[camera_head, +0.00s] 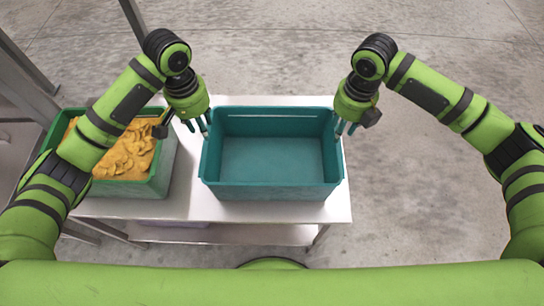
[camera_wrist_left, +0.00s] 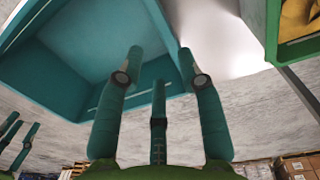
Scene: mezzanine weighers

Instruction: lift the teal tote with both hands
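The empty teal tote (camera_head: 268,191) stands upright on a pale table; its wall and rim also show in the left wrist view (camera_wrist_left: 158,105). My left gripper (camera_head: 199,130) is at the tote's left side, fingers pointing down. In the left wrist view its fingers (camera_wrist_left: 160,54) are spread, with the tote's rim appearing between them in the picture. My right gripper (camera_head: 345,129) is at the tote's right side, fingers apart, one near the rim and one outside it. I cannot tell whether any finger touches the tote.
A green crate (camera_head: 157,186) of yellow-orange pieces (camera_head: 125,157) stands left of the tote, close to my left arm. The table (camera_head: 232,208) has a narrow bare strip in front and a lower shelf. Grey posts rise at the left. Open concrete floor (camera_head: 430,200) lies to the right.

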